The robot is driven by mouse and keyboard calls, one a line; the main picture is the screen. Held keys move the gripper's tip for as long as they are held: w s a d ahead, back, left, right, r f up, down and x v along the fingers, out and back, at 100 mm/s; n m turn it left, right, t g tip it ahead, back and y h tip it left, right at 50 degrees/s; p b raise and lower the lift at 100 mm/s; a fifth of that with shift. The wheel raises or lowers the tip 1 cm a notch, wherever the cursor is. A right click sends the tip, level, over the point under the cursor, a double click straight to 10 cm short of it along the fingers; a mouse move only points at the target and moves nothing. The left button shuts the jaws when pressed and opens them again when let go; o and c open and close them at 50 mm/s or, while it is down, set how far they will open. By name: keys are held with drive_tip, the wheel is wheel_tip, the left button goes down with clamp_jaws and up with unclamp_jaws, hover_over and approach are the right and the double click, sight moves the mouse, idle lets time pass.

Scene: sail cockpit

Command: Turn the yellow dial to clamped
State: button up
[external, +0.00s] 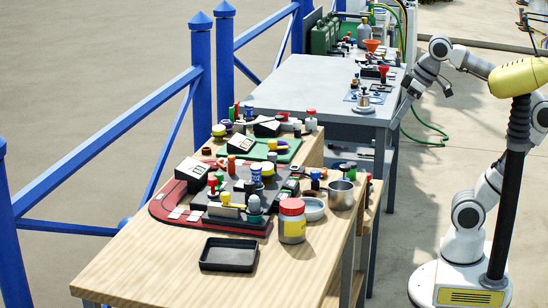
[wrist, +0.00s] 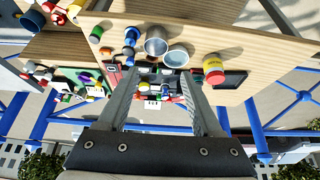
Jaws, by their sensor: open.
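Several yellow parts show on the near wooden bench in the external view. They include a round yellow knob (external: 218,130) at the back left, a yellow piece (external: 267,170) on the dark panel (external: 235,185), and a small yellow block (external: 225,198) at its front. I cannot tell which is the yellow dial, nor read its setting. My gripper (wrist: 160,72) is open and empty in the wrist view, its fingers pointing toward the crowded bench.
A red-lidded jar (external: 292,222), a metal cup (external: 341,194), a shallow bowl (external: 313,209) and a black tray (external: 229,255) stand along the bench front. The grey table (external: 310,85) holds more items. Blue railing (external: 110,135) runs behind. The bench's front left corner is clear.

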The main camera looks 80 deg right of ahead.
wheel_tip(320, 180, up, 10)
drive_tip(key=w+f+p, duration=0.1)
drive_tip(key=w+p, duration=0.1)
drive_tip(key=w+d+r+h+p, duration=0.1)
drive_tip(key=w+d+r+p, duration=0.15)
drive_tip(key=w, duration=0.35)
drive_tip(key=w+d+r+p, duration=0.1)
drive_tip(key=w+p, duration=0.3)
drive_tip(key=w, duration=0.2)
drive_tip(key=m+g+p, duration=0.1)
drive_tip(key=m+p, duration=0.2)
drive_tip(key=p, duration=1.3)
hover_over(273, 141)
drive_tip(key=s+a, duration=0.2)
drive_tip(key=s, duration=0.5)
wheel_tip(273, 141, down, 16)
drive_tip(key=x, duration=1.7)
drive_tip(key=shift+d+f+p, duration=0.2)
drive_tip(key=shift+f+p, duration=0.1)
drive_tip(key=shift+f, duration=0.05)
